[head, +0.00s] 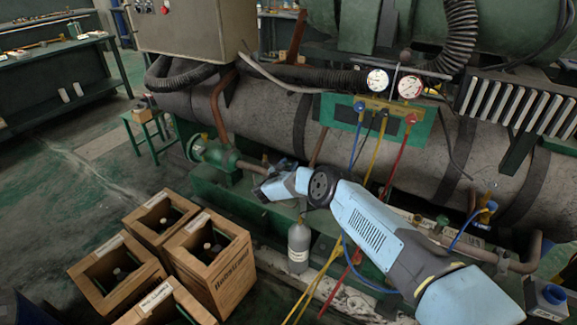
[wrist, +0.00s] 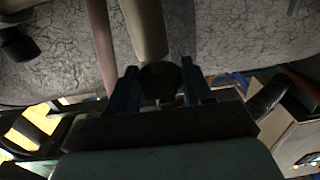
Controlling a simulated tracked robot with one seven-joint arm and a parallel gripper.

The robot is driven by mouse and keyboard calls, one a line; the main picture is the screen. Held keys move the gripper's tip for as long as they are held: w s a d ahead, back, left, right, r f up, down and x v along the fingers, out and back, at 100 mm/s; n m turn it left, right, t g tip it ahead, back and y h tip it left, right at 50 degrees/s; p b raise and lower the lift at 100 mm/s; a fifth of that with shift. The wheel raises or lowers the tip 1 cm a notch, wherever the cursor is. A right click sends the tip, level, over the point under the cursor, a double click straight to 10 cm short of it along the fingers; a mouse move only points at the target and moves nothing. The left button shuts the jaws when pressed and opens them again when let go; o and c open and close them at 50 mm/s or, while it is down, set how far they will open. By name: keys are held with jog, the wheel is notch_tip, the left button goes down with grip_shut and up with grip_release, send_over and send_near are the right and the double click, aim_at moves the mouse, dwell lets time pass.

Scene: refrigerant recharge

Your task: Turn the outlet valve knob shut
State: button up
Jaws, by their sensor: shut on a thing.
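In the wrist view the two fingers of my gripper (wrist: 161,90) stand on either side of a dark round knob (wrist: 160,78), shut on it. A pale pipe or stem rises behind the knob. In the head view my blue arm reaches in from the lower right. My gripper (head: 272,174) is at the pipework below the big grey cylinder, right of a green valve body (head: 212,153). The knob cannot be made out there, and my gripper covers that spot. How far the knob is turned cannot be told.
A gauge manifold (head: 377,115) with blue, yellow and red hoses hangs behind my arm. A grey gas bottle (head: 299,246) stands below it. Wooden crates (head: 213,262) with bottles are at the lower left. The large cracked grey cylinder (head: 270,118) runs close behind the gripper.

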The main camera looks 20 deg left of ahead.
dwell(0.4)
jog(key=o, duration=1)
jog(key=shift+c, duration=0.2)
jog(key=s+a, duration=0.2)
jog(key=s, duration=1.1)
jog(key=shift+s+a, duration=0.25)
jog(key=shift+a, duration=0.15)
jog(key=shift+f, duration=0.1)
